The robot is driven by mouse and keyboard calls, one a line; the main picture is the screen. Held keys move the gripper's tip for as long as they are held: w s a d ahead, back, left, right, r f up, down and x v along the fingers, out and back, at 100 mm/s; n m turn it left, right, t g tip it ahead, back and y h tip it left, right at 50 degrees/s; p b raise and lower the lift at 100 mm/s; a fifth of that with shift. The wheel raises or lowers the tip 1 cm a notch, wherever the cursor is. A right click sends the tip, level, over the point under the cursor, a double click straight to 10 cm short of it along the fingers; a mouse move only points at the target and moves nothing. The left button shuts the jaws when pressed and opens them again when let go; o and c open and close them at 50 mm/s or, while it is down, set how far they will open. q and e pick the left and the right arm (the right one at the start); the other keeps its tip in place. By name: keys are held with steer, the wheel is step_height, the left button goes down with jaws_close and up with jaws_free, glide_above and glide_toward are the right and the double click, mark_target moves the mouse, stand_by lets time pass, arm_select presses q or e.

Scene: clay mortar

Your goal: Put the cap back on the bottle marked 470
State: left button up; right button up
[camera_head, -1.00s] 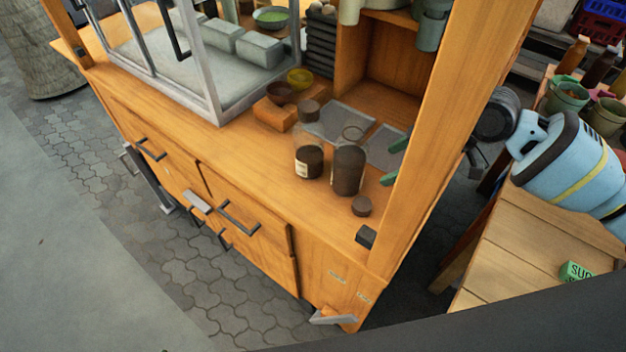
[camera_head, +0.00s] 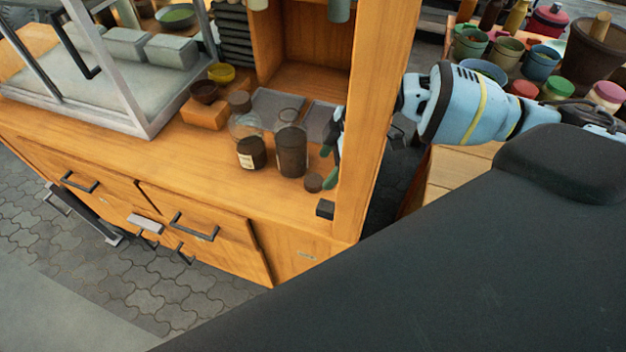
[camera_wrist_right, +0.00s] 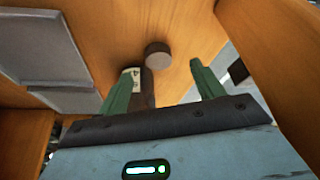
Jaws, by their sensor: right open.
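Two glass bottles with dark contents stand upright on the wooden counter: a labelled left bottle (camera_head: 251,153) and a darker right bottle (camera_head: 291,151). I cannot read a number on either in the head view. A small round dark cap (camera_head: 313,182) lies in front of the right bottle; a round cap (camera_wrist_right: 157,54) shows in the right wrist view. A labelled bottle (camera_wrist_right: 134,76) is partly hidden there behind a green finger. My right gripper (camera_head: 327,164) is open and empty, beside the cap and right bottle, partly hidden by the post. My left gripper is not in view.
The wooden post (camera_head: 375,120) stands close to my right arm. A small dark block (camera_head: 325,209) sits at the counter's front corner. Grey trays (camera_head: 277,104) lie behind the bottles. An orange block (camera_head: 206,113) with small bowls is to their left.

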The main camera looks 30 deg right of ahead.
mark_target(317, 180)
steer(key=shift+f, duration=0.1)
steer(key=shift+x, duration=2.6)
steer(key=shift+w, duration=0.2)
steer(key=shift+c, duration=0.5)
steer(key=shift+d, duration=0.1)
steer(key=c, duration=1)
